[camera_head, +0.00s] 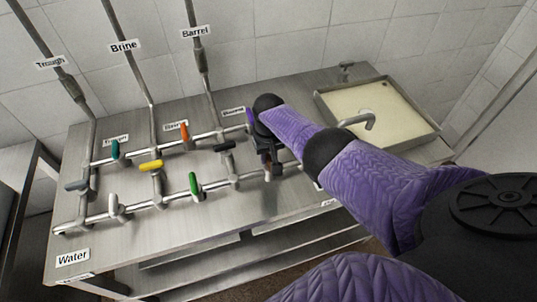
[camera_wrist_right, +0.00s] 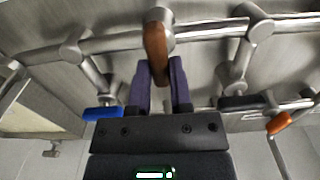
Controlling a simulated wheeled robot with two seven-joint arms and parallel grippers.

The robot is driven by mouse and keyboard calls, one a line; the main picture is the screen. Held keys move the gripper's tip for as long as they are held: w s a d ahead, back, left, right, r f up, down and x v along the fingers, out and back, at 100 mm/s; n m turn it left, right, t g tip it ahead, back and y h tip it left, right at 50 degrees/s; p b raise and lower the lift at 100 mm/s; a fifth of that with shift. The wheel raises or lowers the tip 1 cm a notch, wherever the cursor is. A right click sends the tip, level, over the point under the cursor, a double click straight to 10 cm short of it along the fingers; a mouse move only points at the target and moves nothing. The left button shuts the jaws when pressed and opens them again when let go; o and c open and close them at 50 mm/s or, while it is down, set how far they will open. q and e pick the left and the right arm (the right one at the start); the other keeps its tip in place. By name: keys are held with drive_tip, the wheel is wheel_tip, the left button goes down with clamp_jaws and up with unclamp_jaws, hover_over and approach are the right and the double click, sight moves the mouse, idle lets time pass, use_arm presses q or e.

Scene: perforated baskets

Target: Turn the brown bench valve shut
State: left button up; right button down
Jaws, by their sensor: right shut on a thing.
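The brown valve handle (camera_wrist_right: 155,40) sits on a pipe joint in the right wrist view, its lower end between my right gripper's fingers. My right gripper (camera_wrist_right: 160,75) is shut on this handle, with a purple finger on each side. In the head view the right gripper (camera_head: 269,158) reaches down over the front pipe of the bench, and my purple arm hides part of the pipework there. My left gripper is in neither view.
Close by are a black handle (camera_head: 224,147), a green handle (camera_head: 194,184), an orange handle (camera_head: 184,132) and a yellow handle (camera_head: 151,166). A blue handle (camera_wrist_right: 103,113) is near the gripper in the wrist view. A sink (camera_head: 428,138) stands right on the steel bench (camera_head: 150,235).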

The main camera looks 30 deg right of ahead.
sight(269, 157)
drive_tip(key=shift+w+r, duration=0.1)
drive_tip(key=c, duration=0.5)
unclamp_jaws()
drive_tip(key=shift+c, duration=0.2)
wheel_tip(269, 157, up, 10)
drive_tip(key=p, duration=0.6)
